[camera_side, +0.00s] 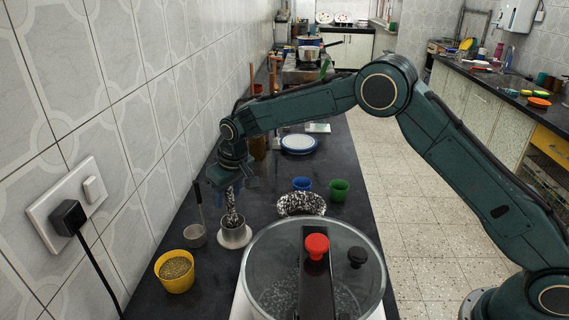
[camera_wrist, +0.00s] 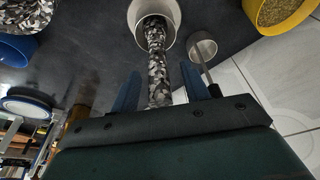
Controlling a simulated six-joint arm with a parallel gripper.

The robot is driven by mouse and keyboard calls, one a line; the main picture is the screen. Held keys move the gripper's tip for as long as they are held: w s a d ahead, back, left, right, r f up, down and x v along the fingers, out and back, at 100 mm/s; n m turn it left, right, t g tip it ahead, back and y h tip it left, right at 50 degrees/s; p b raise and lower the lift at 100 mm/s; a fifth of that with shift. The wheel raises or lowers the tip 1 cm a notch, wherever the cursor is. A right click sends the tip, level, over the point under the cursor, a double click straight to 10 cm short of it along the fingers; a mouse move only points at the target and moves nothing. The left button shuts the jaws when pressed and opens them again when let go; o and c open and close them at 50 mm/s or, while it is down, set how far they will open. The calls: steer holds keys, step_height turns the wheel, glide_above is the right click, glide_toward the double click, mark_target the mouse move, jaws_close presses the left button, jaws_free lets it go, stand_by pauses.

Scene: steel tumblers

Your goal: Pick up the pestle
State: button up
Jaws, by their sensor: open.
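The pestle (camera_side: 232,211) is speckled black and white and stands nearly upright with its lower end inside a steel tumbler (camera_side: 236,238). In the wrist view the pestle (camera_wrist: 157,62) runs from the tumbler (camera_wrist: 143,10) back between my fingers. My gripper (camera_side: 233,184) is above the tumbler at the pestle's upper part, pointing down. In the wrist view my gripper (camera_wrist: 160,90) is open, with one blue finger on each side of the pestle and gaps showing. The pestle's top end is hidden by my gripper.
A steel ladle (camera_side: 195,238) stands left of the tumbler, close to the wall. A yellow cup (camera_side: 174,276) of grains is in front. A speckled bowl (camera_side: 300,205), blue cup (camera_side: 302,184) and green cup (camera_side: 339,190) are to the right. A large glass-lidded pot (camera_side: 270,262) stands close by.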

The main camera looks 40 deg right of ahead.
steer(key=shift+r, duration=0.1)
jaws_close()
steer(key=shift+r, duration=5)
steer(key=shift+d, duration=0.1)
